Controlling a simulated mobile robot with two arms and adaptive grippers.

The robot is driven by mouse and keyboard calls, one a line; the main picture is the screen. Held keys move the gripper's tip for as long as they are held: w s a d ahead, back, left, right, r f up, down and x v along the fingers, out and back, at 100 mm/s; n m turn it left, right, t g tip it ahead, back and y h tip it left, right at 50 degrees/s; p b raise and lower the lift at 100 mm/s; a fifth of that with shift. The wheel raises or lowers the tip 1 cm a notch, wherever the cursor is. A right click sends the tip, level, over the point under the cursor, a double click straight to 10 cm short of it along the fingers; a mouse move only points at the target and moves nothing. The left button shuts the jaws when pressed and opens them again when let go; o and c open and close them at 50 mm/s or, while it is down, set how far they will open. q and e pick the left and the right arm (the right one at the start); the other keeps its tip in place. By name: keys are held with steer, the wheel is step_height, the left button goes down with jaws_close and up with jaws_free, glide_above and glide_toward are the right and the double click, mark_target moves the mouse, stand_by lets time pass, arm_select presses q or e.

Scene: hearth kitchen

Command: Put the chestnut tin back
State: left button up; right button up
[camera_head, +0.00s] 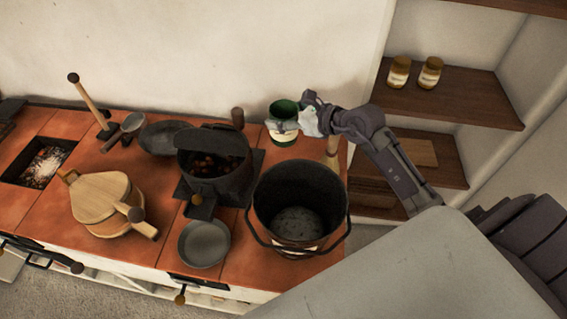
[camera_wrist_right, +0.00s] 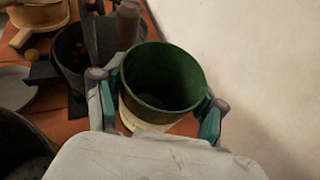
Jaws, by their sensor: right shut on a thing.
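The chestnut tin (camera_head: 284,107) appears as a round green tin with a pale lower band, at the back right of the tiled counter near the wall. In the right wrist view the tin (camera_wrist_right: 165,75) is open-topped, with a dark green inside that looks empty. My right gripper (camera_head: 290,123) is shut on it, with a finger on either side in the wrist view. The tin looks upright. I cannot tell whether its base touches the counter. My left gripper is not in view.
A big black bucket (camera_head: 268,205) stands in front of the tin on the counter (camera_head: 145,245). A dark pot (camera_head: 212,178) with brown contents stands left of it. Two jars (camera_head: 399,72) stand on the upper wooden shelf (camera_head: 465,97) at right, which has free room.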

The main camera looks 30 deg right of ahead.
steer(key=w+f+b, duration=0.1)
steer(key=w+f, duration=0.1)
steer(key=f, duration=0.2)
steer(key=w+d+f+m+h+b, duration=0.1)
steer(key=f, duration=0.4)
steer(key=w+d+f+m+t+h+b, duration=0.1)
steer(key=w+f, duration=0.1)
steer(key=f, duration=0.3)
steer(key=shift+w+d+f, duration=0.2)
steer(key=shift+w, duration=0.1)
steer(key=shift+f, duration=0.3)
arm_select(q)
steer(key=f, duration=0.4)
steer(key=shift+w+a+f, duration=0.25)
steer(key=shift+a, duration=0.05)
arm_select(e)
steer(key=shift+f, duration=0.15)
steer(key=o, duration=1.4)
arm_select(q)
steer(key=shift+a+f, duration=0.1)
